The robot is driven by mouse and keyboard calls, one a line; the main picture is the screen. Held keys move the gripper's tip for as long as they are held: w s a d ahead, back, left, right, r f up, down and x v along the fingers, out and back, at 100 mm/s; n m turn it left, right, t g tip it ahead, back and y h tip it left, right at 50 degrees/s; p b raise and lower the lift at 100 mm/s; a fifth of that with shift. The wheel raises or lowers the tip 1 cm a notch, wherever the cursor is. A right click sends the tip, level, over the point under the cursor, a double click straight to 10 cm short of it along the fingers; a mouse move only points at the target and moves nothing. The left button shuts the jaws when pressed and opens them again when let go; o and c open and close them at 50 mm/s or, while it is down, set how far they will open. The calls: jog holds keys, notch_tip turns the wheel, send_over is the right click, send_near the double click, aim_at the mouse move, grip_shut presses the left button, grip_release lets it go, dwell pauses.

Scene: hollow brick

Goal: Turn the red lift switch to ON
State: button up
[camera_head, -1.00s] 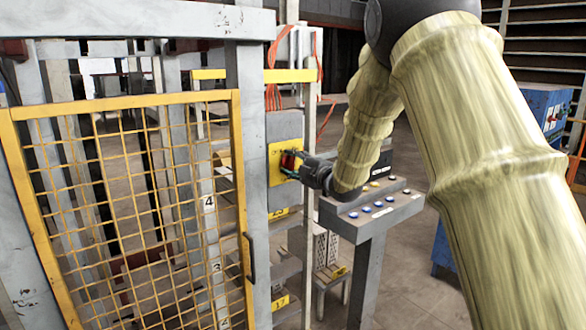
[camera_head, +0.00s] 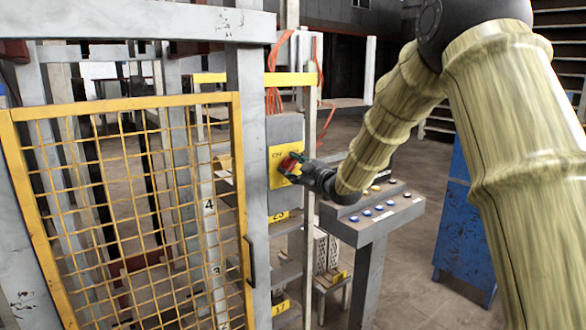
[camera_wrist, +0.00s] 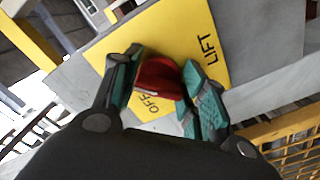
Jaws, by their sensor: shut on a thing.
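The red lift switch (camera_wrist: 158,78) sits on a yellow plate (camera_wrist: 180,30) marked OFF and LIFT in the wrist view. The switch (camera_head: 289,163) and its plate (camera_head: 279,181) also show in the head view, on a grey post box. My gripper (camera_wrist: 160,88) has its teal-padded fingers on both sides of the red knob and is shut on it. In the head view my gripper (camera_head: 294,168) reaches the plate from the right and covers part of it. The ON marking is not readable, and the exact angle of the knob is hard to tell.
A yellow mesh gate (camera_head: 130,210) stands at the left. A grey console (camera_head: 372,222) with several coloured buttons stands just below and right of my arm. Orange cables (camera_head: 274,80) hang above the plate. A blue cabinet (camera_head: 463,225) stands at the right.

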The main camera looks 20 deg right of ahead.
jog(key=shift+f, duration=0.15)
jog(key=o, duration=1)
jog(key=v, duration=1.2)
jog(key=shift+d, duration=0.1)
